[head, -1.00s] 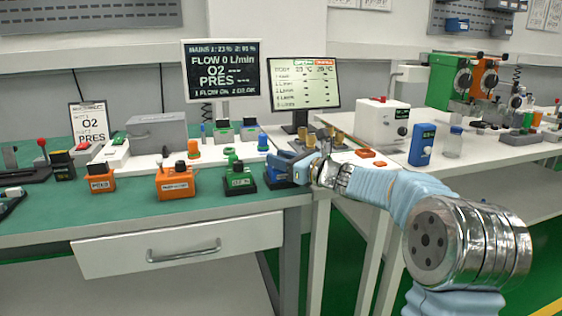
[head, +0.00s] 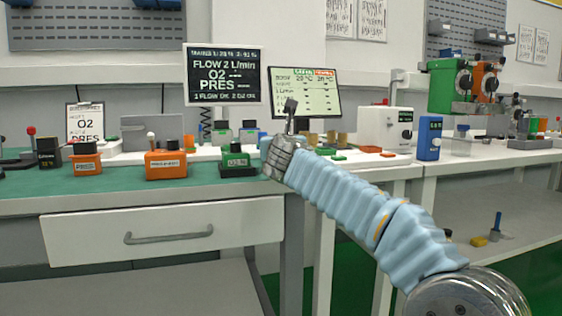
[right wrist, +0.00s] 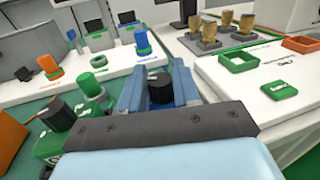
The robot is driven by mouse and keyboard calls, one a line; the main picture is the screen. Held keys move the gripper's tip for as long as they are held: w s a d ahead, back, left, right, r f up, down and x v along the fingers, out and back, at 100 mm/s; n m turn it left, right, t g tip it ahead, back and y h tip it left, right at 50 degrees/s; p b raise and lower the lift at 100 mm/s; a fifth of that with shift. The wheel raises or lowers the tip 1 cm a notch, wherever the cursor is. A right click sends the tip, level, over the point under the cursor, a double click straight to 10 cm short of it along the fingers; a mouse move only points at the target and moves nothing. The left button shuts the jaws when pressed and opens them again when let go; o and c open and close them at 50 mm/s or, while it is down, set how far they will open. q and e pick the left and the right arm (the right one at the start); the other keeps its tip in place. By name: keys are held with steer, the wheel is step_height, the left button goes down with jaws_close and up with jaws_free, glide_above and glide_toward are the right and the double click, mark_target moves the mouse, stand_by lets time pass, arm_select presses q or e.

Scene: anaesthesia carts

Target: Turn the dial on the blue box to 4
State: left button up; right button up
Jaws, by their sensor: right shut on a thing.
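The blue box's black dial (right wrist: 160,86) shows in the right wrist view between the two blue fingers of my right gripper (right wrist: 158,78). The gripper is shut on the dial from both sides. The dial's markings cannot be read, and the box is mostly hidden under the fingers. In the head view my right gripper (head: 274,152) is at the right end of the green bench top and covers the box and dial. The monitor (head: 224,80) behind reads "FLOW 2 L/min". My left gripper is not in view.
A green box (head: 237,163) with a black knob stands just left of my right gripper, with orange boxes (head: 166,164) further left. A second screen (head: 303,90) stands behind. A white tray (right wrist: 270,85) with green and orange square frames lies to the right.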

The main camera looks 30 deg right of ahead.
steer(key=m+g+h+p, duration=0.1)
steer(key=m+h, duration=0.1)
steer(key=shift+w+g+h, duration=0.1)
steer(key=shift+g+h, duration=0.3)
steer(key=shift+m+g+h+p, duration=0.7)
steer(key=shift+m+g+h, duration=0.3)
steer(key=shift+h, duration=0.1)
steer(key=o, duration=0.9)
steer(key=shift+o, duration=0.2)
steer(key=v, duration=1.4)
steer(key=shift+d, duration=0.1)
